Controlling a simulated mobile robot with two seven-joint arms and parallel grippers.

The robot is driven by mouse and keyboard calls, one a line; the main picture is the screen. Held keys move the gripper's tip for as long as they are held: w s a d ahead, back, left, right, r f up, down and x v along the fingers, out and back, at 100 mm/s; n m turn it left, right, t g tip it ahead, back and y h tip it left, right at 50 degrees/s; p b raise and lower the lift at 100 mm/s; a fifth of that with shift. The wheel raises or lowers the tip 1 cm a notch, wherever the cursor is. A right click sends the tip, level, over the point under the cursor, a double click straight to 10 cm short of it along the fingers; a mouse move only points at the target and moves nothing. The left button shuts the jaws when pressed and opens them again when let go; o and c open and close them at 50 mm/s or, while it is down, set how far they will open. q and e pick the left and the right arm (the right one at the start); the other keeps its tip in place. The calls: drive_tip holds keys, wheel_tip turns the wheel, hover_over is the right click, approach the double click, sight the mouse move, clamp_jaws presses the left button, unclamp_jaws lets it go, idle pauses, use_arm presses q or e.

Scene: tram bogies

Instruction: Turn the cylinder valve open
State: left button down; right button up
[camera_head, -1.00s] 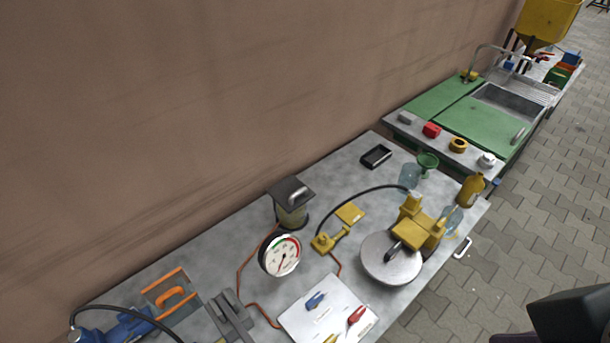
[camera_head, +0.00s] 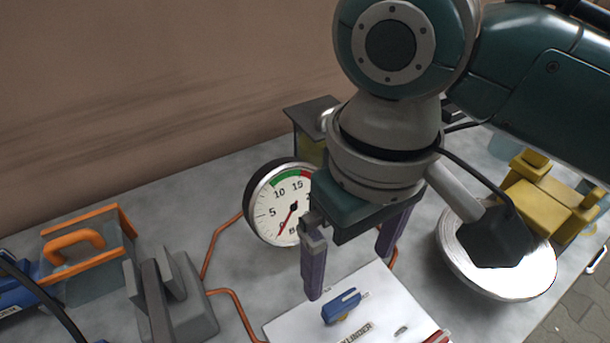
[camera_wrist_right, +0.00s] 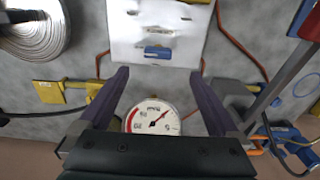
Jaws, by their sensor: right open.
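A white valve panel (camera_head: 290,326) lies on the grey bench, with a partly hidden label reading "...LINDER". A blue valve handle (camera_head: 341,306) sits on the panel; it also shows in the right wrist view (camera_wrist_right: 158,53), lying crosswise between and beyond the fingertips. My left gripper is not in view.
A round pressure gauge (camera_head: 280,203) stands close behind my right gripper. Copper pipes (camera_head: 228,295) run to the left of the panel. A grey block (camera_head: 175,300) and an orange handle (camera_head: 75,242) are at left. A silver disc (camera_head: 470,265) and yellow fitting (camera_head: 550,200) are at right.

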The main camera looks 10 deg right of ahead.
sight(343, 301)
wheel_tip(343, 301, down, 10)
drive_tip(key=b, duration=0.3)
drive_tip(key=shift+w+d+f, duration=0.1)
drive_tip(key=shift+w+f, duration=0.05)
drive_tip(key=shift+f, duration=0.1)
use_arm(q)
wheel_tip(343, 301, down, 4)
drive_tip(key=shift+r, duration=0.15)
use_arm(e)
drive_tip(key=shift+c, duration=0.3)
drive_tip(key=c, duration=1.3)
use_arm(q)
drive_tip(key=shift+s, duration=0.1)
